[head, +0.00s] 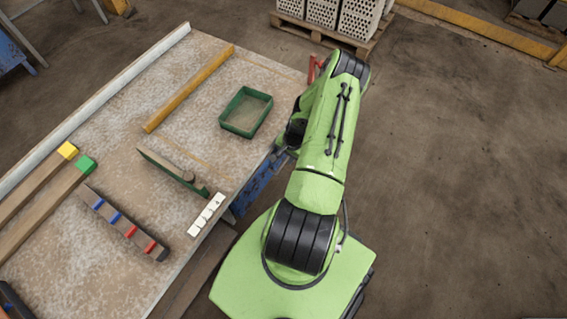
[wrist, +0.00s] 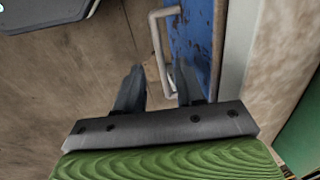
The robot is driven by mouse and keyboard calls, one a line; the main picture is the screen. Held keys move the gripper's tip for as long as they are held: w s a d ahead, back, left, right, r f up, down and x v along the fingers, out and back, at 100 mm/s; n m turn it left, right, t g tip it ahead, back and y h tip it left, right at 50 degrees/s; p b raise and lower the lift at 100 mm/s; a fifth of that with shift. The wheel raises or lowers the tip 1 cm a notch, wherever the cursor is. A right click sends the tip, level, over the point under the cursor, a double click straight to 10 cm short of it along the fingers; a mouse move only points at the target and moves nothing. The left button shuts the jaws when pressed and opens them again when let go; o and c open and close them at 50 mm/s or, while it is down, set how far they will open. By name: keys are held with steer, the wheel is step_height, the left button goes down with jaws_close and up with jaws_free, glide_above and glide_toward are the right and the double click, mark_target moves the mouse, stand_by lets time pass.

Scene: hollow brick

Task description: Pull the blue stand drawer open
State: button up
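The blue drawer front (wrist: 194,30) is scuffed and fills the upper middle of the wrist view. A pale grey bar handle (wrist: 156,42) stands out from its left side. My gripper (wrist: 157,72) is open, with its two dark fingers apart. The lower end of the handle bar appears between the fingertips, closer to the right finger, and there is a gap to the left finger. In the head view, part of the blue stand (head: 262,178) shows below the table edge; my arm hides the handle and gripper. I cannot tell whether the drawer is slightly open.
The worktable (head: 215,85) is beside my arm. On it are a green tray (head: 246,111), a strip of white blocks (head: 206,214) and a dark rail (head: 122,222) with blue and red pieces. A brick pallet (head: 330,36) stands behind. The floor at right is clear.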

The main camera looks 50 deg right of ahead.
mark_target(283, 163)
steer(key=f, duration=0.2)
steer(key=w+f+b, duration=0.1)
steer(key=f, duration=0.2)
steer(key=shift+r, duration=0.1)
steer(key=shift+c, duration=0.5)
jaws_close()
